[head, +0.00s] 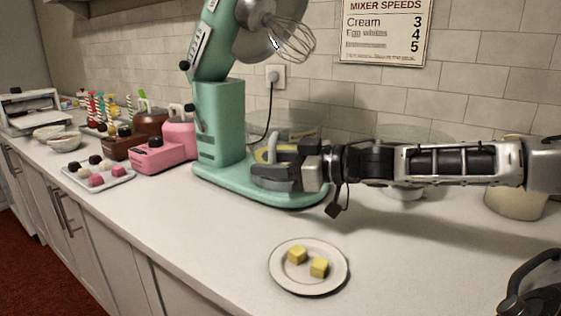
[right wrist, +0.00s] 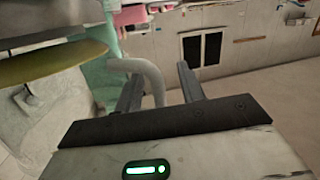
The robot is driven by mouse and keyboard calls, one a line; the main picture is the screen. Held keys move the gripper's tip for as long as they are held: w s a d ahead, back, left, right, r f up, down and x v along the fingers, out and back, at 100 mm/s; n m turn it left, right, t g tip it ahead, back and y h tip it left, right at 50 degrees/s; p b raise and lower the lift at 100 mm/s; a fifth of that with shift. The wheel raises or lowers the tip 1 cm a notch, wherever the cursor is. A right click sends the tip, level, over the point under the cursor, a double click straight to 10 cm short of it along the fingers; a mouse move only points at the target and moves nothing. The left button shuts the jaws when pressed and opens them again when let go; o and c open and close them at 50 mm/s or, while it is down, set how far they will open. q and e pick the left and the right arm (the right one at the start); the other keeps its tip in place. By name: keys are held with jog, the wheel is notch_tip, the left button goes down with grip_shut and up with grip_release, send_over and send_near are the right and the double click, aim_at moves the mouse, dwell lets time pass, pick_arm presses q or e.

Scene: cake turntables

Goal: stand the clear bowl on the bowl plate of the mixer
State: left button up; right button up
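The green mixer (head: 220,120) stands on the counter with its head tilted up and its whisk (head: 290,38) raised. The clear bowl (head: 296,131), with something yellow inside, is over the mixer's base, behind my right gripper. Its underside and the bowl plate are hidden, so I cannot tell whether it rests on the plate. My right gripper (head: 270,172) is at the bowl's near side. In the right wrist view, the bowl's pale curved handle (right wrist: 152,75) lies between the fingers of my right gripper (right wrist: 160,90), with a gap beside it. My left gripper is not in view.
A plate (head: 310,284) with two yellow cubes lies in front of the mixer. A pink appliance (head: 158,155) and a tray of sweets (head: 122,179) stand left. A cream container (head: 515,202) is behind my right arm. The front counter is mostly clear.

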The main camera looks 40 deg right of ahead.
pick_arm(q)
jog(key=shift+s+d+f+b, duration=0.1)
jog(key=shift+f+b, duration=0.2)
jog(key=shift+b, duration=0.95)
pick_arm(e)
jog(key=v, duration=1.6)
jog(key=shift+r, duration=0.15)
